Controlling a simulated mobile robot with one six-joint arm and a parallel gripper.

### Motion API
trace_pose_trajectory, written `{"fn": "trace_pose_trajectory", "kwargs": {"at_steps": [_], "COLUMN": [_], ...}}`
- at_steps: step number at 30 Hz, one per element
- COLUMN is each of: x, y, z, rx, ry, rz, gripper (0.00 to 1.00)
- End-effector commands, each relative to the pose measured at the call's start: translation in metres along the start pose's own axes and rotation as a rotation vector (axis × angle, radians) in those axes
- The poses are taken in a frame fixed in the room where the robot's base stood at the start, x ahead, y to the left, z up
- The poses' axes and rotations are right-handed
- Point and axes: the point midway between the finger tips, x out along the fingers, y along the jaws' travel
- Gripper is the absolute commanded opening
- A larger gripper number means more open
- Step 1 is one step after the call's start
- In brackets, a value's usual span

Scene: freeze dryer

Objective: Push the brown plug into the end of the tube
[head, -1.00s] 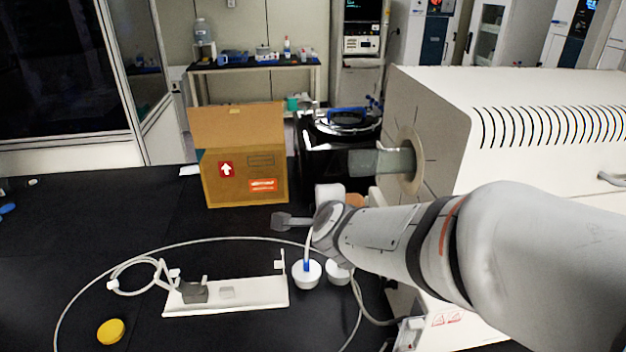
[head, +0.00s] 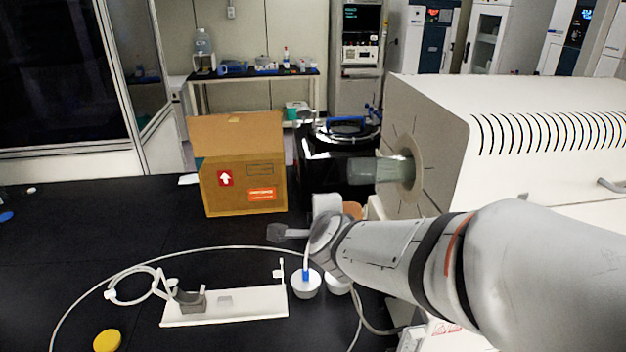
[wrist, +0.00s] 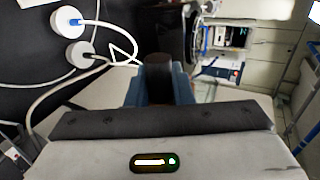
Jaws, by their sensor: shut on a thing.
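The tube (head: 362,171) is a grey-green translucent cylinder sticking out leftward from the round port (head: 406,172) in the side of the white machine. My gripper (wrist: 158,88) is shut on the brown plug (wrist: 158,72), which looks dark in the wrist view and stands between the bluish fingers. In the head view my arm reaches in from the right, with its wrist below and left of the tube. A tan-orange piece (head: 352,209) shows just behind the wrist, apart from the tube; my arm hides most of the gripper there.
A cardboard box (head: 225,202) stands left of the tube on the black bench. In front lie a white tray (head: 240,306), a coiled hose (head: 140,285), a white bottle with a blue fitting (head: 306,288) and a yellow cap (head: 107,341). The white machine (head: 440,150) fills the right.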

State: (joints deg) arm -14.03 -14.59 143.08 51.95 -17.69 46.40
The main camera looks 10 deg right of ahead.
Motion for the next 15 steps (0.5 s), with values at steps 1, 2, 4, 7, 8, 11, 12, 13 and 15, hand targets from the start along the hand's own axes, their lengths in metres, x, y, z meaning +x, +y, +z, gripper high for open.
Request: {"fn": "trace_pose_trajectory", "kwargs": {"at_steps": [1,2,4,7,8,11,12,13,15], "x": [0.014,0.022,0.042,0.069,0.076,0.098,0.104,0.109,0.117], "y": [-0.001,-0.004,-0.015,-0.031,-0.036,-0.051,-0.056,-0.059,-0.065], "z": [0.004,0.007,0.015,0.026,0.029,0.04,0.043,0.045,0.049], "rx": [-0.001,-0.002,-0.005,-0.008,-0.009,-0.01,-0.011,-0.012,-0.013], "ry": [-0.001,-0.002,-0.006,-0.011,-0.012,-0.017,-0.018,-0.019,-0.02], "rz": [-0.015,-0.026,-0.056,-0.101,-0.115,-0.154,-0.167,-0.175,-0.19], "gripper": [0.0,0.0,0.0,0.0,0.0,0.0,0.0,0.0,0.0]}}
